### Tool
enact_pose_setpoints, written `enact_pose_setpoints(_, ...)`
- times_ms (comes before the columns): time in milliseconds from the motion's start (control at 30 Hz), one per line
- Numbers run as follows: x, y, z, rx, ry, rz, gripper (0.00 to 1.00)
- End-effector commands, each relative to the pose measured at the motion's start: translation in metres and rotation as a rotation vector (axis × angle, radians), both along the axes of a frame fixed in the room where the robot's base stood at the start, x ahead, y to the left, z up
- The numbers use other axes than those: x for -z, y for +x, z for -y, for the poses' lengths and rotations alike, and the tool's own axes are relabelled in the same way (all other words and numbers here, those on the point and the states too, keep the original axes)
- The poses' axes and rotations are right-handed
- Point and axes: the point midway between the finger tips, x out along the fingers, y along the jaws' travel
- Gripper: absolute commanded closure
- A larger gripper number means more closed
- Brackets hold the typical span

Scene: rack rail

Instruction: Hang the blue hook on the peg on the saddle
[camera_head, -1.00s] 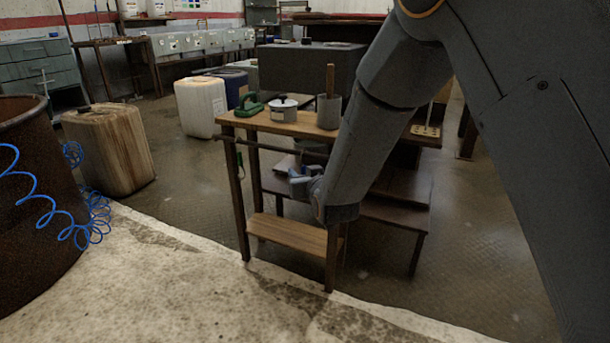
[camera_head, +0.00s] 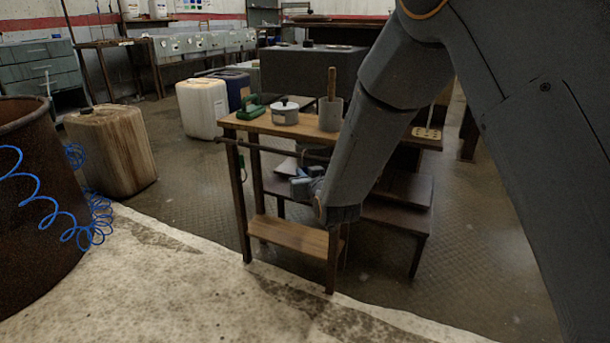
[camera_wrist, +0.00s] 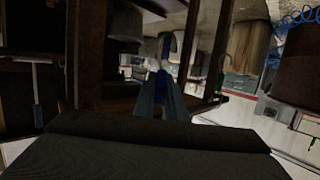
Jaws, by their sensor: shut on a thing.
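My gripper (camera_head: 304,184) is in front of the small wooden rack table, just below its dark rail (camera_head: 275,149). In the wrist view my gripper (camera_wrist: 162,100) is shut on the blue hook (camera_wrist: 162,80), whose blue part shows between the fingers. A pale part shows just beyond the fingertips. In the head view I cannot make out the hook apart from the fingers. I cannot clearly pick out the peg or the saddle in either view, nor tell whether the hook touches the rail.
A green tool (camera_head: 250,107), a lidded pot (camera_head: 285,112) and a grey cup (camera_head: 330,114) stand on the table top (camera_head: 268,124). A green-handled item (camera_wrist: 220,76) and a blue-handled item (camera_wrist: 37,112) hang nearby in the wrist view. A lower shelf (camera_head: 285,235) lies below my gripper.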

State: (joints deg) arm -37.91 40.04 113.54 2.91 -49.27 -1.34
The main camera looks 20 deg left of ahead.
Motion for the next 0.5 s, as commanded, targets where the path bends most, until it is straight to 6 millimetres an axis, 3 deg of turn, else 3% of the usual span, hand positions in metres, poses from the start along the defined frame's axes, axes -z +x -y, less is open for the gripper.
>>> enact_pose_setpoints(500,-0.0126,-0.0045,-0.0005,0.0,0.0,0.0,1.0)
